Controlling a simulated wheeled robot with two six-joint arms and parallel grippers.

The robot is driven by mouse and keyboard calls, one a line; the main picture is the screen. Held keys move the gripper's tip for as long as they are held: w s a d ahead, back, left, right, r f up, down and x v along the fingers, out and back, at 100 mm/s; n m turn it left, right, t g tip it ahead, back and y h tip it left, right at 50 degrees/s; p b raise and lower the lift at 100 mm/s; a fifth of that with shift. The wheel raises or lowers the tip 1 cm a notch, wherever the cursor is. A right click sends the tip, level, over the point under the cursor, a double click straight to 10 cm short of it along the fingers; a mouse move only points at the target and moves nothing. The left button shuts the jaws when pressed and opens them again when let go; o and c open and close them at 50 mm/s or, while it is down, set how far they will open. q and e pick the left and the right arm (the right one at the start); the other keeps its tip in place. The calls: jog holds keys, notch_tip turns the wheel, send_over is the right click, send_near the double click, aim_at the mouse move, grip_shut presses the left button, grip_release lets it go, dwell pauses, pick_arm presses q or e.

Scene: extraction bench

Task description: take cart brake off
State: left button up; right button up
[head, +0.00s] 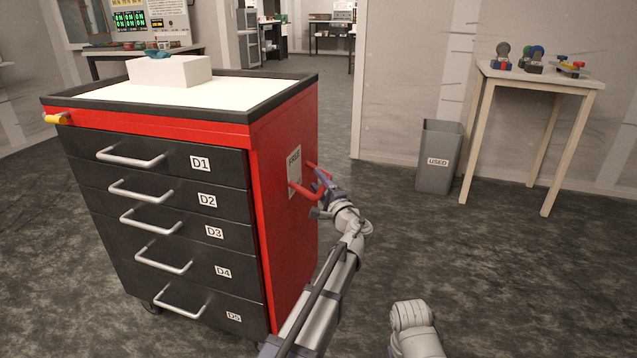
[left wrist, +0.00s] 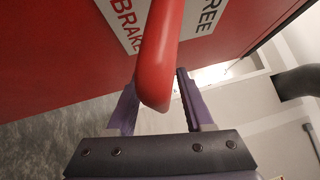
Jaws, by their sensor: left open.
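The cart (head: 284,240) stands at the left, with black drawers and a red side panel. A white brake plate (head: 294,170) is on that side; in the left wrist view (left wrist: 130,22) "BRAKE" and "FREE" can be read on it. A red lever (head: 301,190) sticks out by the plate. My left gripper (head: 319,190) is at the lever, its fingers open. In the left wrist view the lever (left wrist: 160,60) reaches down between the two fingers (left wrist: 155,88), with a gap showing on the right. My right gripper is out of view.
A white block (head: 170,71) with a small blue item lies on the cart top. A grey bin marked USED (head: 438,157) and a wooden table (head: 540,78) with small wheeled items stand at the right. The floor between is clear.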

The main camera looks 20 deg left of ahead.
pick_arm(q)
grip_shut()
dwell(0.3)
dwell(1.1)
